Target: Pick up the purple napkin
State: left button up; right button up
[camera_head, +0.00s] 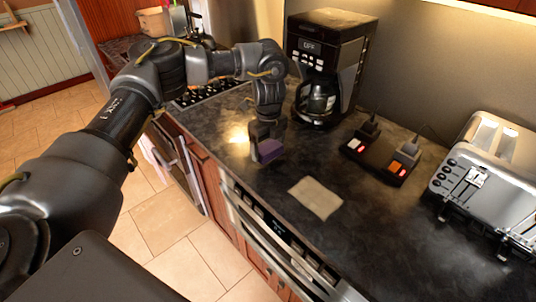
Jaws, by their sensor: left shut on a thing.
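The purple napkin (269,151) is a small folded purple piece at the end of my left arm, over the dark counter. My left gripper (264,142) points down and is shut on it. The napkin's upper part is hidden by the gripper. I cannot tell whether the napkin still touches the counter. My right gripper is not in view.
A beige cloth (315,198) lies flat on the counter (275,195). A black coffee maker (333,55) stands behind my left gripper. A stovetop (205,93) lies behind.

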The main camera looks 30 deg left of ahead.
pick_arm(q)
jog(key=s+r, duration=0.2)
jog(key=r, duration=0.1)
jog(key=s+r, duration=0.2)
jog(key=shift+a+r, duration=0.15)
jog(key=shift+a, duration=0.2)
jog(key=s+a+r+b, duration=0.1)
jog(key=s+r, duration=0.4)
jog(key=s, duration=0.5)
jog(key=shift+a+b, duration=0.3)
jog(key=shift+b, duration=0.25)
jog(key=o, duration=0.4)
jog(key=c, duration=0.3)
jog(key=d+n, duration=0.3)
jog(key=n, duration=0.3)
jog(key=w+d+n, duration=0.1)
jog(key=d+n, duration=0.2)
jog(key=n, duration=0.3)
jog(key=d+r+n, duration=0.1)
jog(key=d+n, duration=0.2)
jog(key=n, duration=0.4)
jog(key=shift+w, duration=0.3)
